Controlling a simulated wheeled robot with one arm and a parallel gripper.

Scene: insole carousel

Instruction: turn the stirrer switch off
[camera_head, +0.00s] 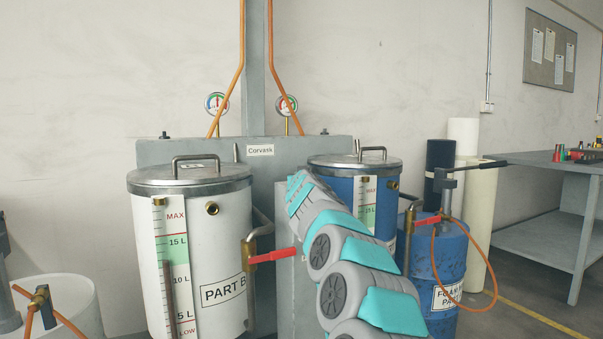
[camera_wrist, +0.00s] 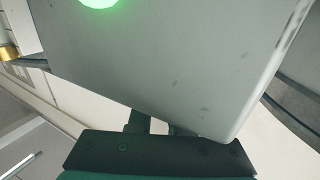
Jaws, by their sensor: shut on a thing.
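My gripper (camera_wrist: 158,127) shows at the bottom of the wrist view as a dark body with two short fingers. The fingers run up behind the lower edge of a grey box (camera_wrist: 170,70). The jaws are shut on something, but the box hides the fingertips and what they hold. A green lit round lamp (camera_wrist: 98,2) glows on the box at the top edge. I cannot make out the stirrer switch in either view. In the head view my grey and teal arm reaches in between the two tanks, and the gripper is hidden behind it.
A white tank (camera_head: 213,235) marked PART B stands left of my arm, a blue tank (camera_head: 383,210) behind it. Red-handled valves (camera_head: 272,257) stick out near the arm. A blue drum (camera_head: 437,262) with an orange hose stands right, before a grey workbench (camera_head: 553,243).

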